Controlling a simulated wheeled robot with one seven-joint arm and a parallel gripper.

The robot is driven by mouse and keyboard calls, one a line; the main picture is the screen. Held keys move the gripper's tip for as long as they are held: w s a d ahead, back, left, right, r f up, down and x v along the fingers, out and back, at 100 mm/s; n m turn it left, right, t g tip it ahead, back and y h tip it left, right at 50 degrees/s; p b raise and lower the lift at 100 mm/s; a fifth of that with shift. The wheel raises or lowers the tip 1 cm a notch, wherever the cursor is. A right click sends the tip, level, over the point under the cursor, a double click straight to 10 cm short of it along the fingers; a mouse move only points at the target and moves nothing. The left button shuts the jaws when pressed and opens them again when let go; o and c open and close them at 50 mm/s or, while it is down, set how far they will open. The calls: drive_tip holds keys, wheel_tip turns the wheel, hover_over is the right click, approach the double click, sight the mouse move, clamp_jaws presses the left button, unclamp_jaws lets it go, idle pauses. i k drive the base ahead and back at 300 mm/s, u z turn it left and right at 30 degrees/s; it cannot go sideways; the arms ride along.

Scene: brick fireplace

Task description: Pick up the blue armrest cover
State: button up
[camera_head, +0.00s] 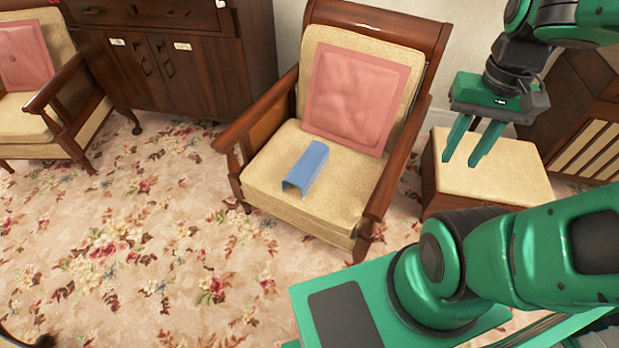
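The blue armrest cover (308,170) is a long folded piece with an arched, open near end. It lies on the cream seat cushion (340,195) of the wooden armchair (375,215), in front of the pink back cushion (352,98). My green gripper (459,160) hangs fingers down to the right of the armchair, over the cream-topped stool. Its two fingers are apart with nothing between them. The gripper is well to the right of the cover and does not touch it.
A cream-topped stool (500,175) stands right of the armchair. The chair's wooden armrests (388,165) rise on both sides of the seat. A dark wooden cabinet (185,70) and another armchair (50,100) stand at the left.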

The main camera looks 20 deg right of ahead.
sight(303, 175)
drive_tip(key=k, duration=1.05)
drive_tip(key=u, duration=0.4)
drive_tip(key=i, duration=0.7)
drive_tip(key=u, duration=0.4)
drive_tip(key=i, duration=1.4)
drive_tip(key=z, duration=0.55)
